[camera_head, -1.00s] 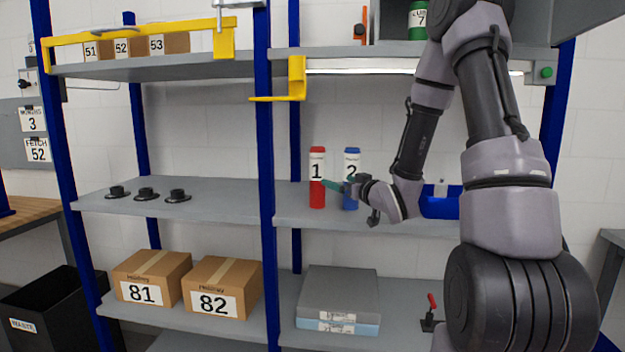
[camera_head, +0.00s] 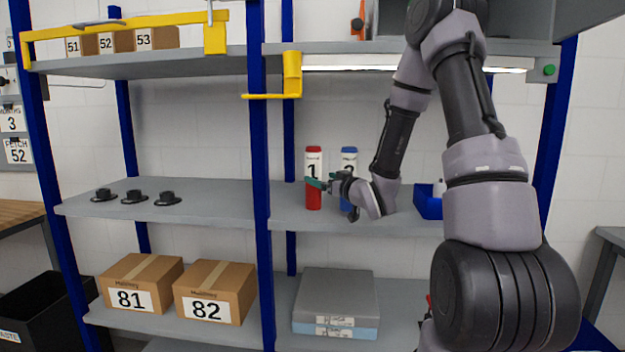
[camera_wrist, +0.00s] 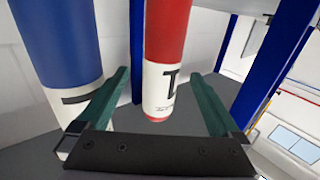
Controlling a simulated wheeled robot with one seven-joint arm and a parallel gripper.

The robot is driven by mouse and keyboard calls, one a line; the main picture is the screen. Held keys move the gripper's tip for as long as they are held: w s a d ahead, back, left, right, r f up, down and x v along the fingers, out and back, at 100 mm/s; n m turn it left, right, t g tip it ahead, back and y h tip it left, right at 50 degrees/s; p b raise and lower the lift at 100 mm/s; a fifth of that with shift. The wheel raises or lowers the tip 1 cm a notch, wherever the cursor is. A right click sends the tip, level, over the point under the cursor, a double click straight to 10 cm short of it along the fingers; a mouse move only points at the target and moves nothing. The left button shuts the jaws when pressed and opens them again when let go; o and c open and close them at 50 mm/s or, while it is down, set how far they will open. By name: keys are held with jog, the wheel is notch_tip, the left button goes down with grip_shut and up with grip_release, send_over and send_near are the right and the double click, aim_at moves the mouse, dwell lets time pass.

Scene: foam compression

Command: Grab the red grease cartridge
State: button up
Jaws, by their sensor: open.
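The red grease cartridge (camera_head: 314,201), with a white band marked 1, stands upright on the middle shelf. In the wrist view, the red cartridge (camera_wrist: 168,35) lies in line with the gap between my green fingers. My gripper (camera_head: 319,184) is open, and its fingertips reach the cartridge from the right in the head view. In the wrist view my gripper (camera_wrist: 158,72) has one finger to each side of it, with gaps showing. I cannot tell how deep the cartridge sits between the fingers.
A blue cartridge (camera_head: 348,165) marked 2 stands just right of the red one, partly behind my gripper; it also shows close to the left finger in the wrist view (camera_wrist: 58,40). A blue bin (camera_head: 428,205) is further right. A blue post (camera_head: 258,150) stands left.

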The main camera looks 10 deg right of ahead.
aim_at(309, 174)
jog(key=x, duration=0.8)
jog(key=shift+a+f, duration=0.1)
jog(key=shift+f, duration=0.15)
jog(key=shift+s, duration=0.1)
jog(key=shift+r, duration=0.1)
grip_shut()
